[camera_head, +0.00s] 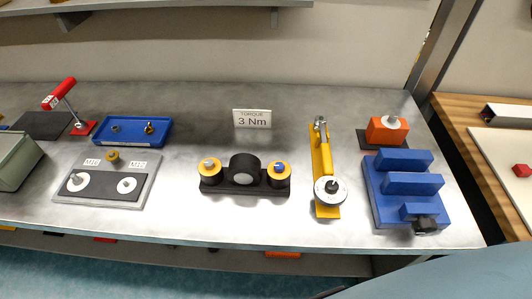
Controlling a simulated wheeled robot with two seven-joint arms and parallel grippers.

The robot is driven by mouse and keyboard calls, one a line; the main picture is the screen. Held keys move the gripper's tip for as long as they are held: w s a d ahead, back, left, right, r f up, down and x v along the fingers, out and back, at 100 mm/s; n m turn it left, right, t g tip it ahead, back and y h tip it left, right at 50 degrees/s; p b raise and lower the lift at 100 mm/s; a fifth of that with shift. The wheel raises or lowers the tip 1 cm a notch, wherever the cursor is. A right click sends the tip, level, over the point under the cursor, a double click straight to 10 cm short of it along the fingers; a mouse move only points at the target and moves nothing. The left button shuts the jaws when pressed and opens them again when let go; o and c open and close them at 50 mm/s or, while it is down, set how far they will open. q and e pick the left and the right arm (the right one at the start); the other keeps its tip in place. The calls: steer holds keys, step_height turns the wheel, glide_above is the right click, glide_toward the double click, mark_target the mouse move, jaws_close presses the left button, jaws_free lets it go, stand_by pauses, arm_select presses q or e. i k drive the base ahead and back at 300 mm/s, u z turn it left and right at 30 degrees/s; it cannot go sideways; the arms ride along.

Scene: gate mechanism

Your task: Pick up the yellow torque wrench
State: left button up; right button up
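The yellow torque wrench (322,155) lies lengthwise on the metal bench, right of the middle. It has a silver head (320,124) at its far end and a round white dial-like disc (325,195) with a dark centre near its front end. The front end comes close to the bench's front edge. Nothing is seen holding it. Neither of my grippers is in view.
A black block with two yellow-topped parts (245,176) stands left of the wrench. A blue stepped fixture (379,204) and an orange block (386,130) stand right. A "3 Nm" sign (252,118) stands behind. Bare bench (285,225) lies in front.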

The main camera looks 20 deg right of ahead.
mark_target(336, 201)
steer(key=u, duration=1)
steer(key=k, duration=1.25)
steer(key=z, duration=1.9)
steer(key=i, duration=0.5)
